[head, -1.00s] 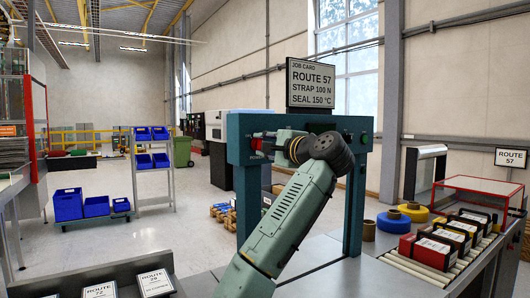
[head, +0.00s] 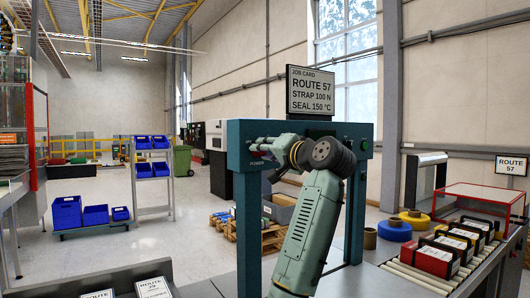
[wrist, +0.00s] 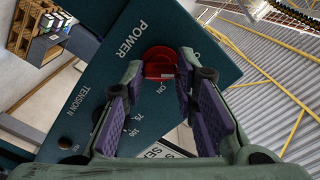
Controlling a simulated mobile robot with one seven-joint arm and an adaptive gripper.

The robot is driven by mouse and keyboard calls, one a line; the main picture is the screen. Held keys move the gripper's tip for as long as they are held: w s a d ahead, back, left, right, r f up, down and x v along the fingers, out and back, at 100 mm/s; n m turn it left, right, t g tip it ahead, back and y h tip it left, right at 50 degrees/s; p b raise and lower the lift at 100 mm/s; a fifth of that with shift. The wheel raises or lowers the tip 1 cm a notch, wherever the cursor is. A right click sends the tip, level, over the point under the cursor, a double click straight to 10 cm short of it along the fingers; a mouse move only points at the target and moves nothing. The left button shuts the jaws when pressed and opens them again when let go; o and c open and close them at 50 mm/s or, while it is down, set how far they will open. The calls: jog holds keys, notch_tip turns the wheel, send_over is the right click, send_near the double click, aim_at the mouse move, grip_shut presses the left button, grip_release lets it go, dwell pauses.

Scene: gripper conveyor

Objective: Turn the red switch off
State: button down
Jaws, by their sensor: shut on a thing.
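The red switch (wrist: 159,63) is a round red knob on the dark teal panel (wrist: 135,30) under the word POWER in the wrist view. The word ON shows beside it, and another label is partly covered by a fingertip. My gripper (wrist: 161,60) has its two purple-padded fingers on either side of the knob and is shut on it. In the head view my gripper (head: 259,146) is at the left end of the teal frame's crossbeam (head: 335,128), and the switch is hidden there.
A job card sign (head: 311,90) stands on top of the frame. A pallet (head: 262,238) lies on the floor behind the frame.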

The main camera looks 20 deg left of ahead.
jog(key=shift+f+n, duration=0.15)
jog(key=shift+n, duration=0.35)
jog(key=c, duration=1.3)
grip_release()
jog(key=v, duration=1.2)
